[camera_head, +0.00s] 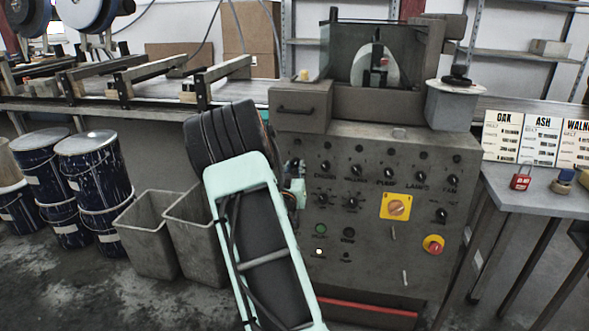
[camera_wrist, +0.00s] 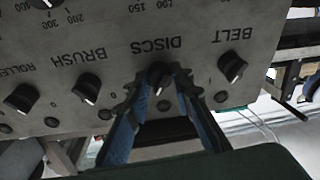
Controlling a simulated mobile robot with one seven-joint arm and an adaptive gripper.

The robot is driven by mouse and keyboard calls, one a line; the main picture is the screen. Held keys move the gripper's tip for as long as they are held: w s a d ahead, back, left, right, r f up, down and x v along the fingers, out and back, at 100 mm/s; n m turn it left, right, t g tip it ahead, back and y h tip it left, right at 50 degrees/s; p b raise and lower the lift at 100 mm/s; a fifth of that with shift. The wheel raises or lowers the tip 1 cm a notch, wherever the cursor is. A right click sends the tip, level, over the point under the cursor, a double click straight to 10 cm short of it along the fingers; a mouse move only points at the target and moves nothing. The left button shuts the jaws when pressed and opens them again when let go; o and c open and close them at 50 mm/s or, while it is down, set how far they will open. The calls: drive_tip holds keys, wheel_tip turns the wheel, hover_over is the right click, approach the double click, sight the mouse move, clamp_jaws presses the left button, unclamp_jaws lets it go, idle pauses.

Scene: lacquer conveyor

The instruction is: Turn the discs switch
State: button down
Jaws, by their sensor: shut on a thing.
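The discs switch (camera_wrist: 158,74) is a black rotary knob under the DISCS label on the grey control panel (camera_wrist: 60,55), which appears upside down in the wrist view. My gripper (camera_wrist: 157,86) has a blue-sided finger on each side of the knob and is shut on it. The fingers hide part of the knob, and its exact pointer direction is hard to tell. In the head view my arm covers the left side of the control panel (camera_head: 375,270), so the discs switch does not show there; only a part of my gripper (camera_head: 295,185) shows beside my arm.
In the wrist view, the belt knob (camera_wrist: 232,66) and the brush knob (camera_wrist: 87,88) flank the discs switch closely. The head view shows a yellow-plated switch (camera_head: 397,207), a red emergency button (camera_head: 433,245), grey bins (camera_head: 150,235) and blue drums (camera_head: 88,160).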

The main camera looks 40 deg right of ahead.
drive_tip(key=shift+n, duration=0.4)
drive_tip(key=n+y, duration=0.1)
drive_tip(key=n, duration=0.5)
drive_tip(key=shift+s+d+r+y, duration=0.15)
drive_tip(key=shift+y, duration=0.25)
drive_tip(key=n+y+p, duration=0.1)
drive_tip(key=n, duration=0.5)
drive_tip(key=shift+r, duration=0.15)
drive_tip(key=c, duration=1.7)
unclamp_jaws()
drive_tip(key=shift+s, duration=0.1)
drive_tip(key=v, duration=1.1)
drive_tip(key=shift+s+a+r, duration=0.1)
drive_tip(key=shift+s+a, duration=0.15)
drive_tip(key=shift+s, duration=0.05)
